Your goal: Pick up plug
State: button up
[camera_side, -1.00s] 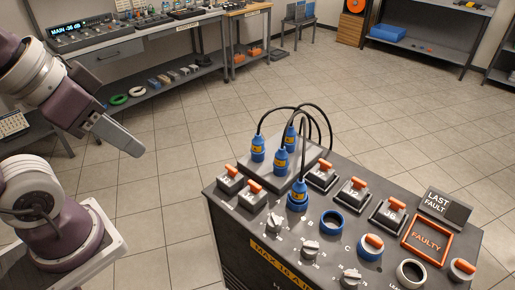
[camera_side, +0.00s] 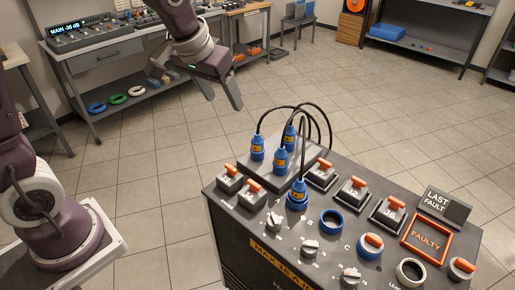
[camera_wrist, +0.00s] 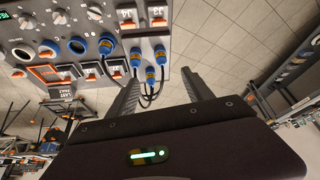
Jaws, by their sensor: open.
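Several blue plugs with yellow labels and black cables stand on the dark panel box. Two of them, the left plug (camera_side: 257,148) and the rear plug (camera_side: 289,137), stand with the middle plug (camera_side: 281,161) on a raised grey block. The front plug (camera_side: 298,192) sits upright in a blue socket on the panel. My gripper (camera_side: 223,104) is open and empty, in the air behind and left of the plugs, apart from them. In the wrist view my two fingers (camera_wrist: 165,92) frame floor and cables, with plugs (camera_wrist: 150,76) just beyond them.
The panel (camera_side: 260,221) also carries orange-topped switches, grey knobs, empty round sockets (camera_side: 331,221), an orange FAULTY frame (camera_side: 427,241) and a LAST FAULT sign (camera_side: 443,206). Black cables (camera_side: 318,118) arch above the plugs. A workbench (camera_side: 110,72) stands behind, with open floor between.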

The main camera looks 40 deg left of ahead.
send_near(256, 138)
jog(key=shift+n+g, duration=0.3)
jog(key=shift+n, duration=0.2)
jog(key=x, duration=1.1)
jog(key=shift+w+r, duration=0.15)
jog(key=shift+w, duration=0.1)
grip_shut()
